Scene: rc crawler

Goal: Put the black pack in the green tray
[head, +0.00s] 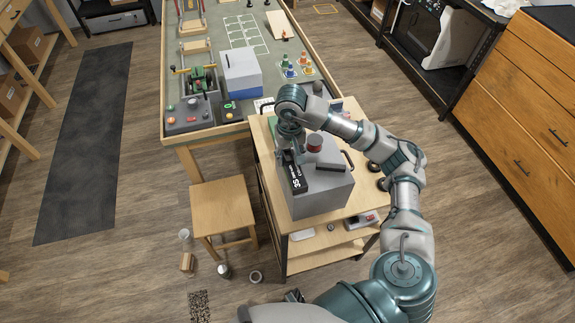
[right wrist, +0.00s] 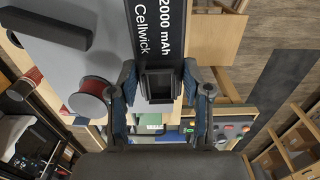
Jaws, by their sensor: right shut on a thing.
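The black pack (head: 296,178) with white lettering is at the left edge of the grey box's top in the head view; I cannot tell whether it rests there or is held just above. My right gripper (head: 290,157) is shut on its far end. In the right wrist view the pack (right wrist: 157,35) runs up from between the fingers of the right gripper (right wrist: 160,85). I cannot make out a green tray for certain; a small green patch shows below the fingers in the right wrist view. My left gripper is not in view.
The grey box (head: 318,200) stands on a wooden cart (head: 263,165), with a red spool (head: 314,142) and a dark bar on top. Behind is a workbench (head: 178,143) with a blue-and-white box (head: 241,73), a control panel (head: 187,117) and small cones. A wooden stool (head: 222,205) stands left.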

